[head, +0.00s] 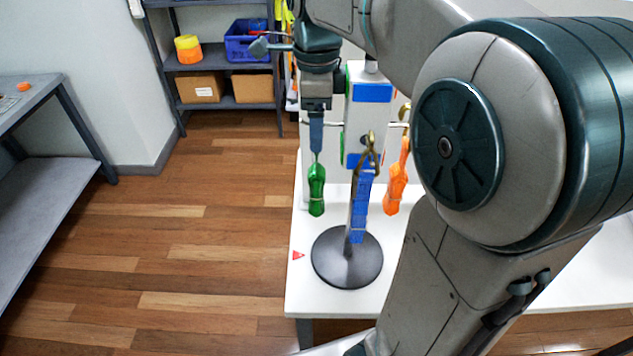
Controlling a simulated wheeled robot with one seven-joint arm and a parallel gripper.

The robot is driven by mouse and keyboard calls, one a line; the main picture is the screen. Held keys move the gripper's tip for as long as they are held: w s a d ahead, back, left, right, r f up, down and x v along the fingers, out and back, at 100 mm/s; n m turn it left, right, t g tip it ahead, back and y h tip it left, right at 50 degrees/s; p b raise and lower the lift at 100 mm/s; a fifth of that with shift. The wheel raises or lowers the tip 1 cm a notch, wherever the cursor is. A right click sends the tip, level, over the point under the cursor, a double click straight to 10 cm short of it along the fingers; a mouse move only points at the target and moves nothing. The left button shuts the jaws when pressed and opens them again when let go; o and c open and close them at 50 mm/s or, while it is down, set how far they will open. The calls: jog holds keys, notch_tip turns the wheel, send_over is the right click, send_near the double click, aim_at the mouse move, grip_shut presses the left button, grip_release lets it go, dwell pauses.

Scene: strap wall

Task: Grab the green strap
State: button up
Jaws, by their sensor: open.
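The green strap (317,190) hangs in a bundle over the white table, left of a blue strap (361,205) and an orange strap (396,188). My gripper (316,148) points downward, and its fingertips appear right at the top of the green strap. The jaws are open, seen edge-on. Whatever the green strap hangs from is hidden behind my gripper. I cannot tell whether the fingers touch the strap or only overlap it in the picture.
A stand with a round dark base (347,272) and a brass hook is close by. The white table (300,290) has a small red triangle (298,255). Shelves (225,60) and a grey bench (50,190) stand left. My arm blocks the right side.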

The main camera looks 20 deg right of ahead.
jog(key=shift+f, duration=1.3)
jog(key=c, duration=1.3)
jog(key=shift+c, duration=0.6)
jog(key=shift+r, duration=0.15)
